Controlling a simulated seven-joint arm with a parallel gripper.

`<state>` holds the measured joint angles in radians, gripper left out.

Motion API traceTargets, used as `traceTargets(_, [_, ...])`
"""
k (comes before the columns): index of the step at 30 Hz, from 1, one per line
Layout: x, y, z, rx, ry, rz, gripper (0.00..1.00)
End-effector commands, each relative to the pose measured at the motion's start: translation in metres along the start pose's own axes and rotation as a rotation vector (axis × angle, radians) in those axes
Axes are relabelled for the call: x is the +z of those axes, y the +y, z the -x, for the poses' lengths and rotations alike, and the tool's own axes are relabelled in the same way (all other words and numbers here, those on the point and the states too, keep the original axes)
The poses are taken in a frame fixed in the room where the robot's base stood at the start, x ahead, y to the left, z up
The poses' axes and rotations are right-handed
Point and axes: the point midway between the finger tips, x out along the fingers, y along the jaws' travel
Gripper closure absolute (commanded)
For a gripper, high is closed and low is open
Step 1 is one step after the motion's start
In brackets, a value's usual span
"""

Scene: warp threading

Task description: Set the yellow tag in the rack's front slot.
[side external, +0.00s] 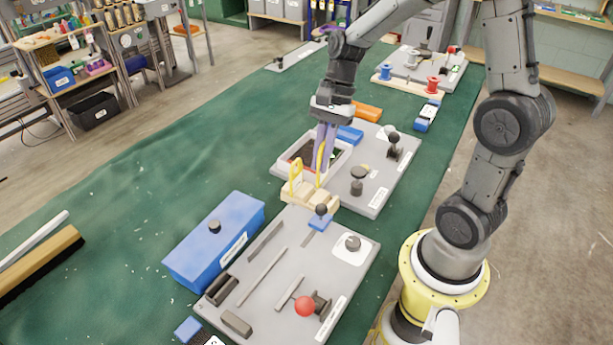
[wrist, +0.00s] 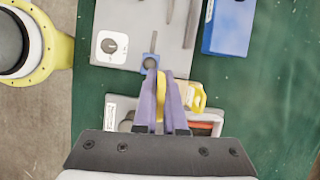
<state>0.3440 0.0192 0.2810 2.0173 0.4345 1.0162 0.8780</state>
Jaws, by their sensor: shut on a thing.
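The wooden rack (side external: 318,201) stands at the far edge of the near grey board in the side view. A yellow tag (side external: 293,180) stands upright on its left part; a yellow piece also shows right of my fingers in the wrist view (wrist: 196,97). My gripper (side external: 325,146), with purple fingers pointing down, is shut on another yellow tag (side external: 320,165), which also shows between the fingers in the wrist view (wrist: 160,92). This tag is over the rack's right part, its lower end close to the wood. I cannot tell whether it is in a slot. My fingers hide much of the rack in the wrist view.
A pale tray (side external: 284,167) with dark contents lies just behind the rack. Green cloth at left is mostly clear.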

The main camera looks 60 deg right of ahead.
Motion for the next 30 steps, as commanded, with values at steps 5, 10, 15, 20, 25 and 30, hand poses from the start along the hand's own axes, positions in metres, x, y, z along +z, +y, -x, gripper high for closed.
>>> traceTargets(5, [-0.02,0.004,0.003,-0.013,0.001,-0.07,1.0])
traceTargets(10, [-0.025,0.004,-0.001,-0.009,0.001,-0.083,1.0])
traceTargets(15, [-0.029,0.005,-0.014,-0.006,0.0,-0.081,1.0])
traceTargets(20, [-0.034,0.005,-0.027,-0.007,-0.001,-0.081,1.0])
traceTargets(25, [-0.04,0.005,-0.04,-0.007,0.0,-0.081,1.0])
traceTargets(30, [-0.043,0.006,-0.047,-0.009,0.001,-0.081,1.0])
